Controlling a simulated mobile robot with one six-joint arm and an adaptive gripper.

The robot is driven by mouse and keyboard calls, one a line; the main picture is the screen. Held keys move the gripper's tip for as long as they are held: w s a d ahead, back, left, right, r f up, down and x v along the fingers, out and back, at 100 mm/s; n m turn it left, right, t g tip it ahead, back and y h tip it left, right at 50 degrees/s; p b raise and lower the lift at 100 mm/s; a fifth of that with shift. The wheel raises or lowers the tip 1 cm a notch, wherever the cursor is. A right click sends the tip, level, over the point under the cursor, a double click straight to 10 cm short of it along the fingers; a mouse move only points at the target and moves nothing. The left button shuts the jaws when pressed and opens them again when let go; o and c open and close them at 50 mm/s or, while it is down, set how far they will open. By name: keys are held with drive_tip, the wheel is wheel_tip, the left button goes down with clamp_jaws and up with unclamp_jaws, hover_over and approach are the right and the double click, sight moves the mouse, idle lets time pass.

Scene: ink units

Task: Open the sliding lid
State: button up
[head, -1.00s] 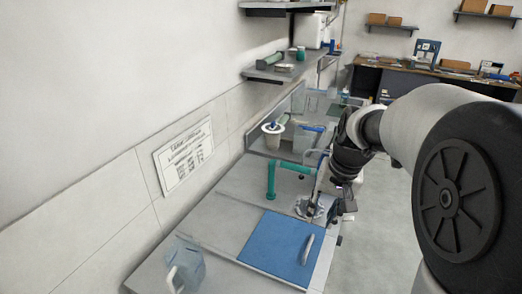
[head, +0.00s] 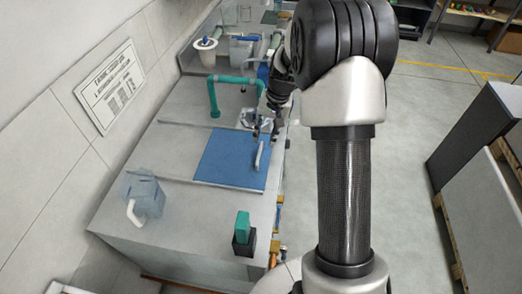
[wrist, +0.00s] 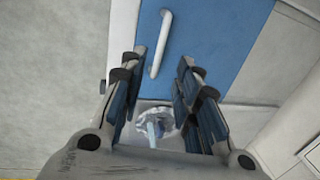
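The sliding lid (head: 228,158) is a flat blue panel on the grey counter, with a pale curved bar handle (head: 260,156) near its right edge. In the wrist view the blue lid (wrist: 210,40) fills the upper middle, and its handle (wrist: 161,45) shows between and beyond my fingers. My gripper (wrist: 163,65) is open and empty, its two dark blue-padded fingers apart. In the head view it hangs by the lid's far right corner, partly hidden by my arm. A round metallic opening (wrist: 157,123) with something pale blue in it lies beside the lid.
A green pipe (head: 224,84) arches over the counter behind the lid. A translucent jug (head: 141,196) stands at the front left and a green-topped dark block (head: 243,233) at the front right. The counter (head: 185,228) in front of the lid is mostly clear.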

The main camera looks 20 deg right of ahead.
sight(261, 147)
drive_tip(key=f, duration=0.2)
drive_tip(key=f+b, duration=0.1)
drive_tip(key=f, duration=0.2)
drive_tip(key=a+f, duration=0.1)
drive_tip(key=f, duration=0.1)
drive_tip(key=shift+w+a+f+b, duration=0.1)
drive_tip(key=shift+w+f+b, duration=0.05)
drive_tip(key=shift+w+b, duration=0.25)
drive_tip(key=shift+c, duration=0.4)
clamp_jaws()
